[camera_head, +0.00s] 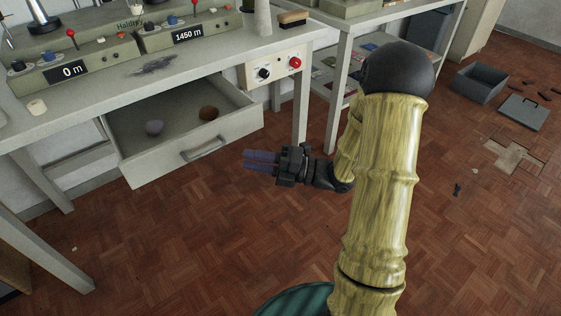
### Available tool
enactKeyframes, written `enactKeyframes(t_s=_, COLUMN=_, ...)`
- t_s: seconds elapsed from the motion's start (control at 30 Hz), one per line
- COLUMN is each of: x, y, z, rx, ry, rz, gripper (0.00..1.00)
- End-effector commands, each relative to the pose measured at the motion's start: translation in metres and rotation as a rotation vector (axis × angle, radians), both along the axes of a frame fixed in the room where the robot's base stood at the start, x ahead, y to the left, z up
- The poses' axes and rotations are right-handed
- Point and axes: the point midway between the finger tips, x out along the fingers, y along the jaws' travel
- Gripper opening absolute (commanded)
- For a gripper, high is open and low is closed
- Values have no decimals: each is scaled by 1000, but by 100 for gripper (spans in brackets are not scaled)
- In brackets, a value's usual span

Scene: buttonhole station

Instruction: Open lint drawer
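The drawer (158,173) under the workbench is pulled out, with its inside showing. The gripper appears clear of the handle and drawer front.
A control box (278,68) with a red knob hangs right of the drawer. Bench legs stand nearby. A grey bin (480,83) and loose pieces lie on the floor at right.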

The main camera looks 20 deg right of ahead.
Motion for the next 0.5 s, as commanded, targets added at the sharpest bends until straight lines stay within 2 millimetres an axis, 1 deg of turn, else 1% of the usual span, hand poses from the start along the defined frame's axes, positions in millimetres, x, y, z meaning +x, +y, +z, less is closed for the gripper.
enactKeyframes(t_s=0.03, x=-4, y=-11, z=0, rx=0, ry=3, rz=-6, gripper=30)
enactKeyframes(t_s=0.2, x=-17, y=-39, z=-5, rx=-1, ry=2, rz=-4, gripper=30)
enactKeyframes(t_s=0.33, x=-23, y=-52, z=-8, rx=1, ry=1, rz=-1, gripper=30)
enactKeyframes(t_s=0.5, x=-26, y=-56, z=-9, rx=0, ry=1, rz=2, gripper=30)
